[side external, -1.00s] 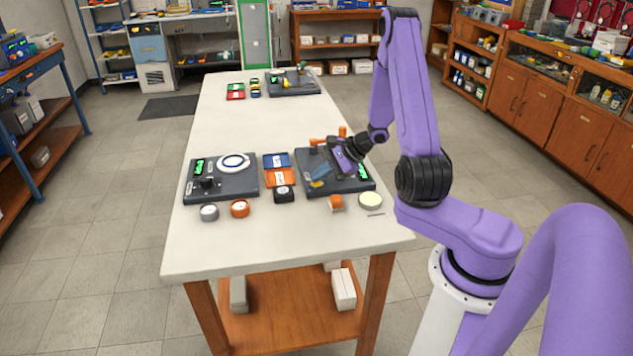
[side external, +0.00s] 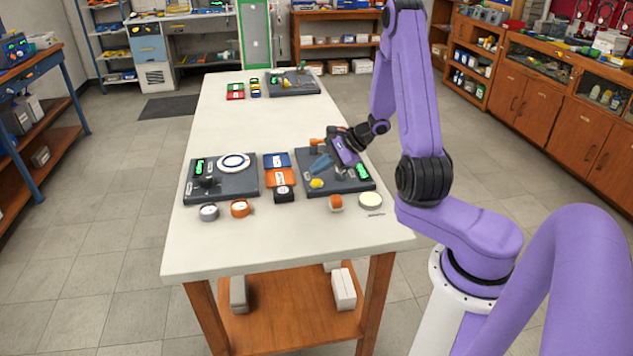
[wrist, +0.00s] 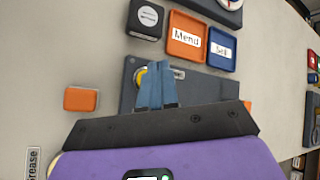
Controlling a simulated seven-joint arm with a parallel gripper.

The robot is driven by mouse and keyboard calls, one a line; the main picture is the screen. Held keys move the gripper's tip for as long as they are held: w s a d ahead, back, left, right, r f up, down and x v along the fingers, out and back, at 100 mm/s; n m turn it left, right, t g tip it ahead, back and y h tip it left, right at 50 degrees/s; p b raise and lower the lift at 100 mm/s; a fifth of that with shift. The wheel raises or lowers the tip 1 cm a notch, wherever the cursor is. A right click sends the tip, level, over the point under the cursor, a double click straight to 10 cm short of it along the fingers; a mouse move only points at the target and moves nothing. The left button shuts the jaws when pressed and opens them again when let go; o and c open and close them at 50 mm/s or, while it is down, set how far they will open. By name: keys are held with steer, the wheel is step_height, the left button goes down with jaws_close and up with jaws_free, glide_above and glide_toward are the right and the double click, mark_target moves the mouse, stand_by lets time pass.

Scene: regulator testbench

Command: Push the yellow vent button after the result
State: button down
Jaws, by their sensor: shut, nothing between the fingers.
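The yellow vent button (side external: 317,184) sits at the front left of the right-hand dark grey testbench unit (side external: 345,187). In the wrist view, the button (wrist: 140,78) shows beside my fingertips, partly hidden by them. My gripper (side external: 321,163) has blue fingers that are shut and empty. In the side view its tips appear just behind and above the button, apart from it. The wrist view shows the closed fingers (wrist: 160,68) over the unit's edge. A green display (side external: 362,170) is lit on the unit; I cannot read it.
A blue tray (side external: 277,160), an orange tray (side external: 279,177) and a black gauge block (side external: 284,194) stand left of the unit. An orange block (side external: 336,202) and a cream round tin (side external: 370,200) sit in front. Another grey unit (side external: 225,188) is further left.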

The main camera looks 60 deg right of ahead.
mark_target(319, 182)
steer(key=shift+r, duration=2.2)
steer(key=shift+a, duration=0.2)
steer(key=s+a+r+n+g+y, duration=0.15)
steer(key=s+a+n+g, duration=0.25)
steer(key=a+n, duration=0.5)
steer(key=s+a+r+n+g+y, duration=0.1)
steer(key=s+a+r+n+g, duration=0.4)
steer(key=a, duration=0.6)
steer(key=s+a+r+n+t+h, duration=0.1)
steer(key=s+n+h, duration=0.5)
steer(key=s+n, duration=1.2)
steer(key=shift+s+a+r+n, duration=0.25)
steer(key=shift+r+n, duration=0.1)
steer(key=shift+n, duration=0.75)
